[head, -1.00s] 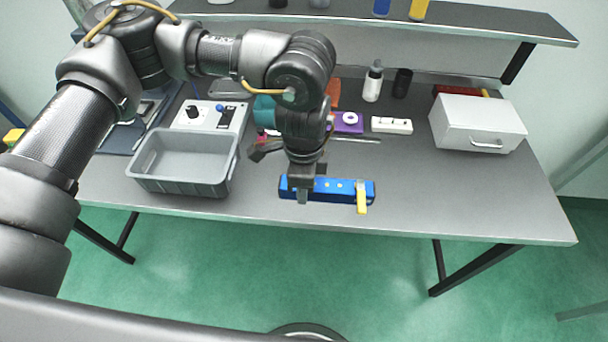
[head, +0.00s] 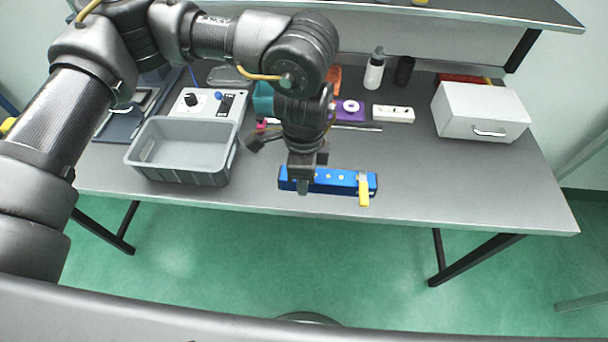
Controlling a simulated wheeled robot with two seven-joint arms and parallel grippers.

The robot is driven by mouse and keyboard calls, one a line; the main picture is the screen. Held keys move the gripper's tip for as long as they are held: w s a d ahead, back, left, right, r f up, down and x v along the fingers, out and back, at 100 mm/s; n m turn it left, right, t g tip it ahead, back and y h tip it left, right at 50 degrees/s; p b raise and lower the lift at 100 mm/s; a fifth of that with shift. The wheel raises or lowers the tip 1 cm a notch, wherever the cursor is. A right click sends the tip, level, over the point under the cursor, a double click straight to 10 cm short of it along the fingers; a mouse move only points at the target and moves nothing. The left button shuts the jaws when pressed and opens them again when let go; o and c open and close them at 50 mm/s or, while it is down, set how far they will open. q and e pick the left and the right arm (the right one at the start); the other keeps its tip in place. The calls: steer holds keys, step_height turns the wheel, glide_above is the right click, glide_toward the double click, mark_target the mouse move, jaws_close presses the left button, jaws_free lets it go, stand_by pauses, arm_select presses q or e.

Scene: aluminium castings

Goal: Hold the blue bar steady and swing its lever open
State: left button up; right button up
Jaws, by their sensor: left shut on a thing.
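The blue bar (head: 335,181) lies on the grey table near its front edge, roughly parallel to that edge. Its yellow lever (head: 364,190) sits near the bar's right end and points toward the front edge, across the bar. My left gripper (head: 304,184) comes down from above and is shut on the bar near its left end. The fingers hide a small part of the bar. My right gripper is not in view.
A grey bin (head: 180,175) stands left of the bar. A white box with a handle (head: 480,112) stands at the right. A purple block (head: 348,110), a white block (head: 393,113) and bottles (head: 374,72) are behind. Table right of the lever is clear.

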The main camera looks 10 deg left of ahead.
arm_select(q)
steer(key=shift+w+a+f+b, duration=0.2)
steer(key=shift+w+f+b, duration=1.45)
steer(key=shift+w+f, duration=0.35)
steer(key=shift+w+a+f+b, duration=0.15)
steer(key=shift+w+f+b, duration=1.6)
steer(key=shift+w, duration=0.3)
steer(key=shift+w+a+f+b, duration=0.2)
steer(key=shift+w+f+b, duration=1.4)
steer(key=shift+w+f, duration=0.4)
steer(key=shift+w+f+b, duration=0.3)
steer(key=shift+w+f, duration=0.05)
steer(key=shift+w, duration=0.15)
steer(key=shift+w+a, duration=0.1)
